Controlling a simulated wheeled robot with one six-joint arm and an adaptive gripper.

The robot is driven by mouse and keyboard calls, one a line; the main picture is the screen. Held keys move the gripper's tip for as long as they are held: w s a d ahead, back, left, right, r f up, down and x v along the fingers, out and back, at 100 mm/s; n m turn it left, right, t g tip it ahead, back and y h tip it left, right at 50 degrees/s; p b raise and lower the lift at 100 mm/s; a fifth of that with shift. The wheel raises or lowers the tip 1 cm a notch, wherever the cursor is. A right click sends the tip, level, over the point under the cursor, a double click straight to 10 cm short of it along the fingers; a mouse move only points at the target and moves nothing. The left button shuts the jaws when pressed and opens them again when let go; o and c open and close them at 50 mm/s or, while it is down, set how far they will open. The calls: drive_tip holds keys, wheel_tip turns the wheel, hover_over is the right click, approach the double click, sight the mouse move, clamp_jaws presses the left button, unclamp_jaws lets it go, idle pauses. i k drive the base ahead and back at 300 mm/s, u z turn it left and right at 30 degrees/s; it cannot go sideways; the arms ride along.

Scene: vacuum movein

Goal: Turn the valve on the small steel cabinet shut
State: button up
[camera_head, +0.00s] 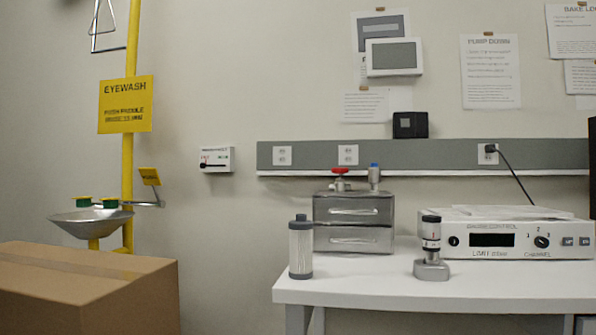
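A small steel cabinet (353,226) with two drawers stands on the white bench, near its left end and towards the wall. A valve with a red handle (340,171) sits on top of the cabinet, left of a grey fitting with a blue cap (375,176). The handle looks roughly level, but it is too small to tell whether the valve is open or shut. My gripper is not in view.
A filter cartridge (301,247) and a gauge on a stand (431,250) stand on the white bench (400,290) before the cabinet. A controller box (515,236) is to the right. A cardboard box (85,290) and an eyewash basin (91,222) are left.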

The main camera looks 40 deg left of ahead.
sight(340, 171)
drive_tip(key=u, duration=1.25)
drive_tip(key=i, duration=0.1)
drive_tip(key=u, duration=0.05)
